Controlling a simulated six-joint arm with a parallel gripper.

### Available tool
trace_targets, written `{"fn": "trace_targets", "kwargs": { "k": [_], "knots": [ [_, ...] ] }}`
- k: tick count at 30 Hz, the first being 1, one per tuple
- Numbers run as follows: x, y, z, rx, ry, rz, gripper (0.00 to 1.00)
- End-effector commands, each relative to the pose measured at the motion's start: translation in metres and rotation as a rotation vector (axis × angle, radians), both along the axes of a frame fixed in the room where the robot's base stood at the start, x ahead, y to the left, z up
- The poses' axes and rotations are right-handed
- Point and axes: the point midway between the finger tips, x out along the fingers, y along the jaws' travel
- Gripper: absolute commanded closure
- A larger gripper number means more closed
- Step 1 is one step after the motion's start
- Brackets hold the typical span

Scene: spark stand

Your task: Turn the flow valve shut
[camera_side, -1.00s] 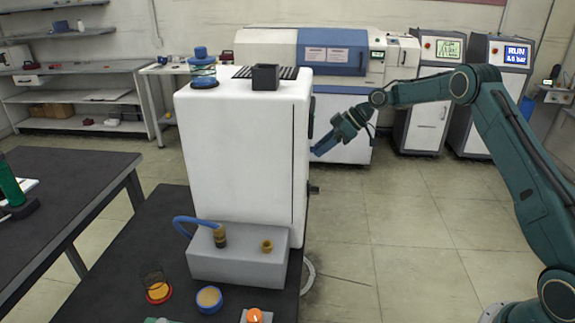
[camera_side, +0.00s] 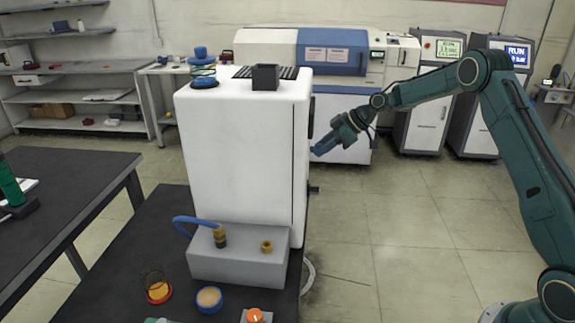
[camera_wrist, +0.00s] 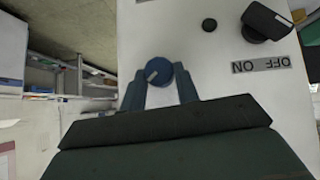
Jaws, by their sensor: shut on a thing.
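The flow valve appears to be a round blue knob (camera_wrist: 160,72) with a pale pointer mark, on the white panel (camera_wrist: 215,65) in the wrist view. My gripper (camera_wrist: 160,84) is shut on this knob, one finger on each side of it. The pale mark points down and to the left in the wrist view. In the side view my gripper (camera_side: 318,150) is at the right face of the white cabinet (camera_side: 240,150). The knob itself is hidden there.

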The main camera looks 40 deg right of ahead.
Motion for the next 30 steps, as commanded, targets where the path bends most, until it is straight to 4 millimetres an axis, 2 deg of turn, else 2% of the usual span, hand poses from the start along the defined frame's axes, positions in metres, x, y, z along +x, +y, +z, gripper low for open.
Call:
{"fn": "trace_targets", "kwargs": {
  "k": [30],
  "knots": [
    [-0.0082, 0.0087, -0.0048, -0.527, -0.528, 0.003, 0.92]
  ]
}}
